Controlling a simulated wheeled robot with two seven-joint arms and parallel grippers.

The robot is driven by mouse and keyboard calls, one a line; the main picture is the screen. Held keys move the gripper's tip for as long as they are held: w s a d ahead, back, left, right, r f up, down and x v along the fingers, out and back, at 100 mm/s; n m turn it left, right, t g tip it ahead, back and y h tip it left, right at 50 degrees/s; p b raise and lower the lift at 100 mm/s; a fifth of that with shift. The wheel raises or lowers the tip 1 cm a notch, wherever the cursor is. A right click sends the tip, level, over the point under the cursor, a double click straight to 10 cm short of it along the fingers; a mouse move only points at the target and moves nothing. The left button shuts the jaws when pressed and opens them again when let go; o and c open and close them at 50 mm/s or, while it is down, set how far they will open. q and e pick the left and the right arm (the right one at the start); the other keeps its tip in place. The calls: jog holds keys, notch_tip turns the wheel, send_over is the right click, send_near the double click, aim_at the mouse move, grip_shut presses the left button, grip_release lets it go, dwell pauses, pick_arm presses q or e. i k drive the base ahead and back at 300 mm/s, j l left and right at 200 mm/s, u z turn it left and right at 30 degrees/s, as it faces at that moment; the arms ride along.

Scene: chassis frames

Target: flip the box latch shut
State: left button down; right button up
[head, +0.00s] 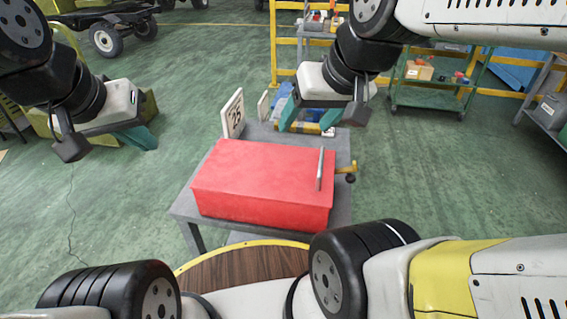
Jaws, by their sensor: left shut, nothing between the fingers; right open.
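A red box (255,177) with its lid down sits on a grey table (185,206) in front of me. A thin silver bar (320,170) stands at the right end of its top. A brass-yellow fitting (349,173), possibly the latch, sticks out past the box's right side; its exact position is hard to tell. My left gripper (146,137) is shut and empty, left of the table and away from the box. My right gripper (308,117) is open and empty, above the table's far part behind the box, apart from the silver bar and the fitting.
A white sign reading 25 (232,115) stands behind the box's left corner. Blue and yellow items (280,107) lie at the table's back, partly hidden by my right gripper. A green cart (432,88) and yellow railing stand further back. Open green floor lies on both sides.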

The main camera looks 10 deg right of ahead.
aim_at(350, 178)
jog(key=l+u, duration=0.15)
jog(key=l, duration=0.3)
jog(key=k+l+u, duration=0.1)
jog(key=l, duration=0.3)
jog(key=k, duration=0.4)
jog(key=j+z, duration=0.15)
jog(key=z, duration=0.25)
jog(key=i+j+z, duration=0.1)
jog(key=z, duration=0.35)
jog(key=j+z, duration=0.2)
jog(key=z, duration=0.2)
jog(key=j+z, duration=0.2)
jog(key=j, duration=0.25)
jog(key=k+j+z, duration=0.15)
jog(key=j, duration=0.25)
jog(key=k+j+z, duration=0.2)
jog(key=j, duration=0.25)
jog(key=k+j+z, duration=0.2)
jog(key=j, duration=0.2)
jog(key=k+j+u, duration=0.1)
jog(key=j+u, duration=0.25)
jog(key=j, duration=0.35)
jog(key=i+l+u, duration=0.1)
jog(key=l+u, duration=0.95)
jog(key=l, duration=0.6)
jog(key=l+u, duration=0.15)
jog(key=l, duration=0.6)
jog(key=k+l+u, duration=0.1)
jog(key=l, duration=0.65)
